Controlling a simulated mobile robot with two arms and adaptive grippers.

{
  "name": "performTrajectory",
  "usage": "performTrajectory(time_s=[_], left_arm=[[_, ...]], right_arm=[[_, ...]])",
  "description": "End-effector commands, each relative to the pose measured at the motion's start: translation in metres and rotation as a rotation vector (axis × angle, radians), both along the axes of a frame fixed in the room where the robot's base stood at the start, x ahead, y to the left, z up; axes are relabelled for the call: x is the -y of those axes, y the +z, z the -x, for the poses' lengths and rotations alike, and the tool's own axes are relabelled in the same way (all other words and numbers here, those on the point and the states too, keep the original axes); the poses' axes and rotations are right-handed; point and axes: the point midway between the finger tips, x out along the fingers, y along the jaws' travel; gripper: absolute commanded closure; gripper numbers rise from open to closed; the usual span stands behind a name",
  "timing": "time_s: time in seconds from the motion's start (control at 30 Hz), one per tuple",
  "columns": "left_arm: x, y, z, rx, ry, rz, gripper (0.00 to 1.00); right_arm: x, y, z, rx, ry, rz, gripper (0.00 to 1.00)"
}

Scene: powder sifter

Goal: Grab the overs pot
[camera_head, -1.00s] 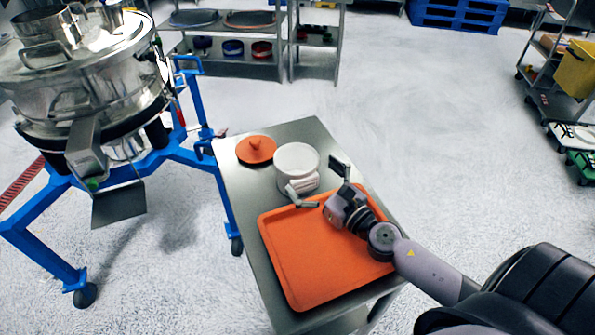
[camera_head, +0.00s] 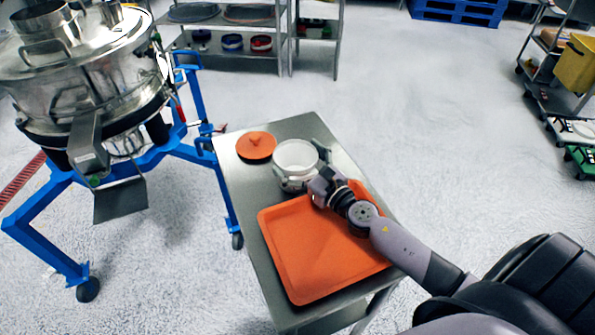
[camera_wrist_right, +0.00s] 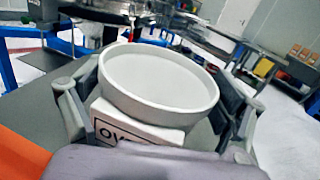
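The overs pot (camera_head: 296,156) is a round, white, open pot standing on the steel cart toward its far end. In the right wrist view the pot (camera_wrist_right: 158,82) fills the middle, with a white label block on its near side bearing partly hidden black letters. My right gripper (camera_head: 302,168) is at the pot's near side, its fingers spread with one on each side. In the wrist view the fingers of this gripper (camera_wrist_right: 158,112) flank the pot and look still wide; contact is unclear. My left gripper is not in view.
An orange lid (camera_head: 256,146) with a knob lies left of the pot. An orange tray (camera_head: 290,270) covers the cart's near part, under my right arm. The steel sifter (camera_head: 85,75) on its blue frame stands at left. Floor right of the cart is clear.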

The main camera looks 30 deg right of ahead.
Motion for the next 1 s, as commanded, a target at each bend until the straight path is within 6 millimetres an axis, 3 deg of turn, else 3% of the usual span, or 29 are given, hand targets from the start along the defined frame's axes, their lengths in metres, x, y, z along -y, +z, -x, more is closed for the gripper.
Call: performTrajectory(time_s=[0.4,0.77,1.0], left_arm=[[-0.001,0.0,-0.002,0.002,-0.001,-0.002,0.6],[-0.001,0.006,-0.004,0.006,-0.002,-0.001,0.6],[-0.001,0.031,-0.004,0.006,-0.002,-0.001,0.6]], right_arm=[[0.0,0.0,0.0,0.0,0.0,0.0,0.42],[0.0,0.007,0.0,0.001,0.001,0.002,0.42],[0.0,0.037,0.0,0.001,0.002,0.002,0.42]])
